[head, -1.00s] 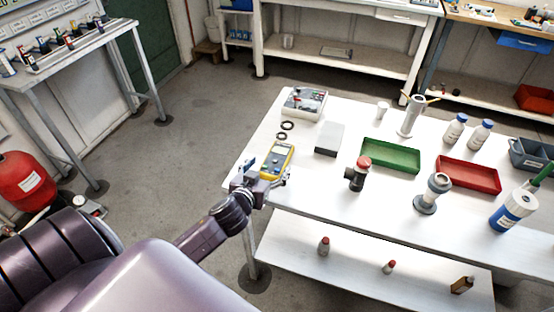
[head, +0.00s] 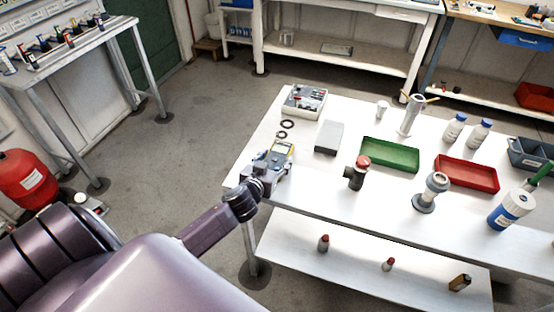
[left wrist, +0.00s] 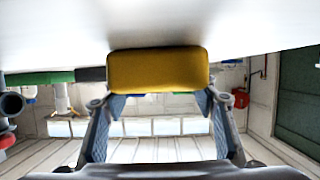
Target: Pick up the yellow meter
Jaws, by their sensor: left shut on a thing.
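The yellow meter (head: 283,148) lies at the left end of the white table (head: 310,185), its far end with the grey screen showing in the head view. My left gripper (head: 268,165) reaches over its near part and hides it. In the left wrist view, the yellow end of the meter (left wrist: 158,72) sits between the two fingers of my left gripper (left wrist: 160,98), which are shut on its sides. The meter appears to be still at the table surface. My right gripper is not in view.
A grey box (head: 329,137), black rings (head: 285,129) and a white device with a panel (head: 304,102) are close to the meter. Farther right are a green tray (head: 390,155), a red-capped dark fitting (head: 357,173) and a red tray (head: 467,173).

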